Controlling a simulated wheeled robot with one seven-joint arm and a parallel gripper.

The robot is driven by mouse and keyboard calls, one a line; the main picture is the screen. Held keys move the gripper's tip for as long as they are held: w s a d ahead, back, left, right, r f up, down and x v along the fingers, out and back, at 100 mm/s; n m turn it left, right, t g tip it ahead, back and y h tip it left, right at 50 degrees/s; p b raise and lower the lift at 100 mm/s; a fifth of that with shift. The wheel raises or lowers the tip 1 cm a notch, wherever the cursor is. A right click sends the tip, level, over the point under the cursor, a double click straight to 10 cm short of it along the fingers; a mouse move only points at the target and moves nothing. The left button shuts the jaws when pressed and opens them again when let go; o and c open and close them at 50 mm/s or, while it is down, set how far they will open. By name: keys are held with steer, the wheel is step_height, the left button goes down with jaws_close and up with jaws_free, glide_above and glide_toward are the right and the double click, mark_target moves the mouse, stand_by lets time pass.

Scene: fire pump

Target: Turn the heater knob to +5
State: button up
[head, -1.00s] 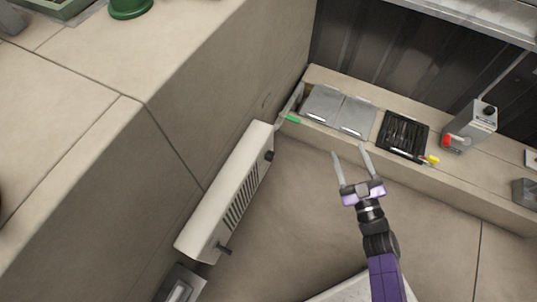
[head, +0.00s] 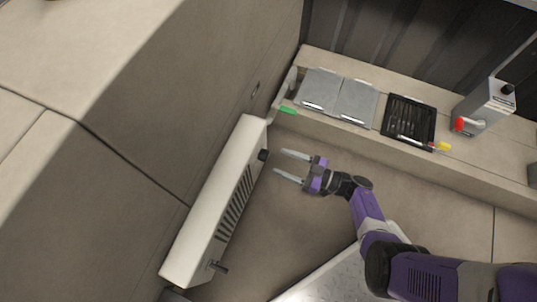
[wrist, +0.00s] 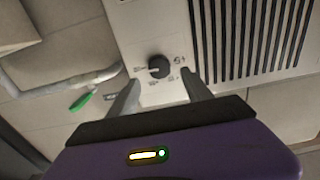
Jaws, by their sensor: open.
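The white heater (head: 215,205) stands along the wall at the left in the head view, with dark grille slots on its face. Its black knob (head: 263,155) sits near the upper end of that face. In the wrist view the round black knob (wrist: 159,66) shows with small markings around it, too small to read surely. My gripper (head: 279,164) is open, its two fingers pointing at the heater near the knob. In the wrist view the fingertips of my gripper (wrist: 162,82) lie on either side below the knob, apart from it. Nothing is between them.
A ledge (head: 310,125) at the back holds grey panels (head: 338,95), a black grille (head: 408,122) and a grey box with a red part (head: 487,104). A green-handled item (head: 288,110) lies at its left end. A second dark fitting (head: 218,266) sticks out of the heater's lower end.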

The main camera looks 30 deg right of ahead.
mark_target(268, 157)
steer(key=b+x, duration=0.1)
steer(key=x, duration=0.4)
steer(key=shift+w+a, duration=0.2)
steer(key=shift+w, duration=0.1)
steer(key=shift+c, duration=0.5)
jaws_close()
